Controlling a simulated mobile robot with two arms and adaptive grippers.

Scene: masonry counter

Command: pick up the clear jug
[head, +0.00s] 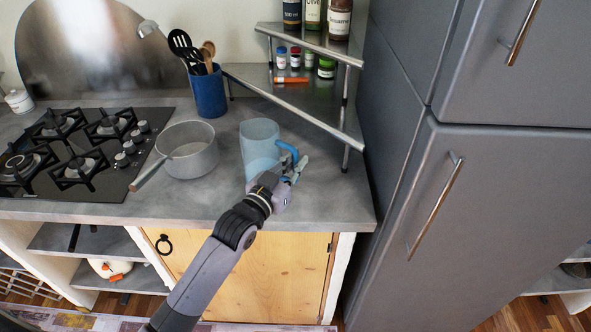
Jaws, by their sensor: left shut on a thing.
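The clear jug (259,140) is a bluish see-through jug with a blue handle on its right side. It stands upright on the grey counter, right of the saucepan; whether its base touches the counter is hard to tell. My left gripper (293,168) is at the jug's right side, shut on the blue handle. The gripper hides the lower part of the handle and some of the jug's lower right side. My right gripper is not in view.
A grey saucepan (189,151) stands just left of the jug, its handle pointing front left. A blue utensil holder (207,92) stands behind. A metal corner shelf (300,97) with jars and bottles is behind right. The grey fridge (470,200) bounds the right.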

